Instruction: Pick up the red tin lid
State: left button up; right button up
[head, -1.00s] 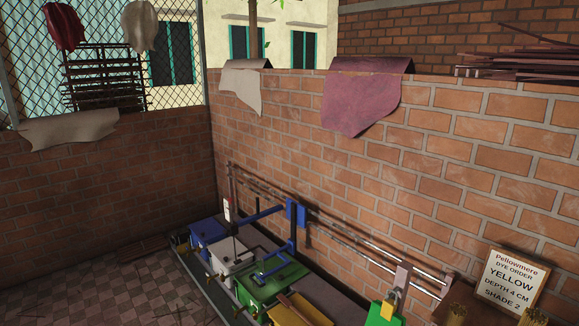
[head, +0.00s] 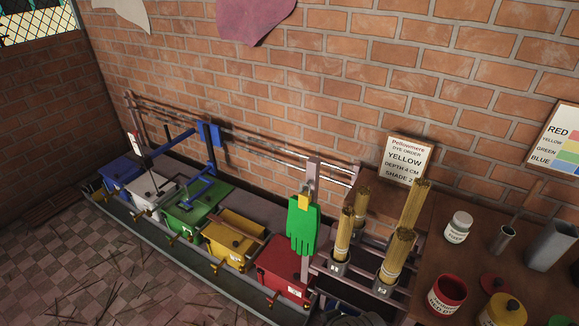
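The red tin lid (head: 494,283) appears as a small red disc on the brown table at the lower right. It lies between the red tin (head: 447,297) and the yellow tin (head: 502,312), partly hidden by the yellow one. The red tin is open at the top and carries a white label. Neither of my grippers can be made out in the head view.
A white jar (head: 458,228), a small metal cup (head: 503,239) and a larger grey vessel (head: 550,245) stand behind the lid. Incense bundles (head: 397,256) stand in a rack to the left. A red box (head: 283,265) and other coloured boxes line the wall. A yellow order sign (head: 408,160) stands behind.

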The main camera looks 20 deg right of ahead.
aim_at(490, 283)
jog(key=k+l+z, duration=0.1)
jog(key=z, duration=2.05)
